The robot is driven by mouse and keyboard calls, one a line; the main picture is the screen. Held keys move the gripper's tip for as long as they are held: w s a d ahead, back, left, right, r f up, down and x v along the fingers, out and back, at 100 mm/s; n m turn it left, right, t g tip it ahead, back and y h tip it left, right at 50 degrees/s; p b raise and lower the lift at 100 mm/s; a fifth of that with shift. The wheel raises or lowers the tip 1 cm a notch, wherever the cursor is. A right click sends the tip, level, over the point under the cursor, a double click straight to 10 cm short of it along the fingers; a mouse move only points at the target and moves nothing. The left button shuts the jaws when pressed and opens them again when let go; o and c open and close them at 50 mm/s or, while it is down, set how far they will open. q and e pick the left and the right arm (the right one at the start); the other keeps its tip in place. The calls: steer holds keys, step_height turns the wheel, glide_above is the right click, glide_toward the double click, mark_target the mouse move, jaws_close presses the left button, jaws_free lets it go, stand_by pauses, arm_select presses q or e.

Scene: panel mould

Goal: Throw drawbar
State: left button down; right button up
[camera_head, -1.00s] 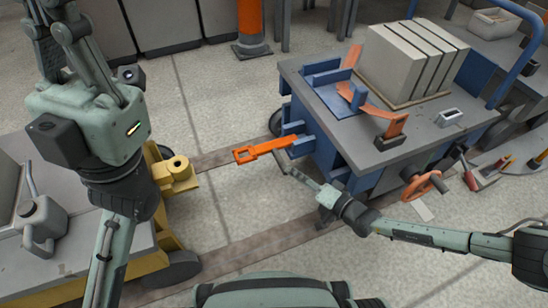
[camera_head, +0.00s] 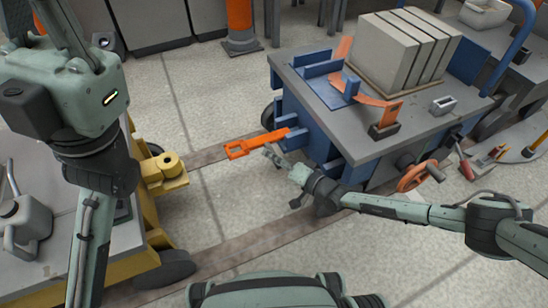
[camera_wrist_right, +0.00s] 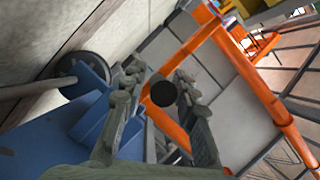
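The orange drawbar (camera_head: 262,142) sticks out from the blue cart (camera_head: 318,135) toward the yellow cart's coupling post (camera_head: 168,165). Its square eye end is apart from that post, with floor between. My right gripper (camera_head: 270,153) is just on the near side of the drawbar, close to it; I cannot tell whether they touch. In the right wrist view its two fingers (camera_wrist_right: 160,76) are spread apart. Orange parts show between and beyond them, but I cannot tell which is the drawbar. My left arm rises at the left; its gripper is out of view.
The blue cart carries grey panels (camera_head: 395,50), an orange lever (camera_head: 388,115) and an orange handwheel (camera_head: 412,178). A grey can (camera_head: 35,222) stands on the yellow cart. An orange post (camera_head: 239,22) stands behind. The floor between the carts is clear.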

jaws_close()
steer(key=shift+r+m, duration=0.25)
steer(key=shift+m, duration=0.05)
steer(key=r+m, duration=0.1)
steer(key=r+m+y, duration=0.1)
steer(key=shift+w+d+r+m+y, duration=0.1)
steer(key=shift+d+r+m+y, duration=0.1)
steer(key=shift+m+y, duration=0.15)
steer(key=shift+w+d+r+m+t+y, duration=0.1)
steer(key=shift+d+r+m+t+y, duration=0.25)
steer(key=shift+m, duration=0.35)
steer(key=shift+w+d+r+m+t, duration=0.1)
steer(key=shift+r+m+t, duration=0.3)
steer(key=shift+m, duration=0.25)
steer(key=shift+o, duration=1.8)
jaws_free()
steer(key=shift+r, duration=0.1)
steer(key=shift+s, duration=0.1)
